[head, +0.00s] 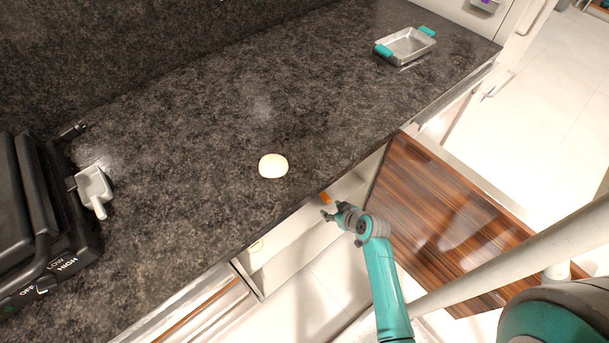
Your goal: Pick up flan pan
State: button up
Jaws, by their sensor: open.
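A rectangular silver metal pan with teal handles, which I take as the flan pan (406,47), rests on the dark countertop at the far right end in the head view. My gripper (327,209) is small in the picture, below the counter's front edge and by an open cabinet. It is open, with nothing seen held in it. It is well apart from the pan, which lies up and to the right. The pan is fully visible and looks empty.
A round cream-coloured item (273,166) lies mid-counter. A white scoop-like dish (95,189) and a black appliance (50,225) stand at the left. A wood-grain cabinet door (440,220) stands open on the right. An orange item (325,198) shows beside my gripper. The counter (330,90) is otherwise clear.

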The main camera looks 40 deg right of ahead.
aim_at(322, 193)
jog(key=w+d+f, duration=0.1)
jog(key=w, duration=0.1)
jog(key=w+d+f, duration=0.1)
jog(key=w, duration=0.1)
jog(key=w+d+f, duration=0.1)
jog(key=w, duration=0.1)
jog(key=shift+w+d+f, duration=0.2)
jog(key=shift+w+d, duration=0.1)
jog(key=shift+d, duration=0.05)
jog(key=shift+x, duration=2.65)
jog(key=shift+w+d+r, duration=0.1)
jog(key=shift+d+r, duration=0.05)
jog(key=shift+d, duration=0.05)
grip_shut()
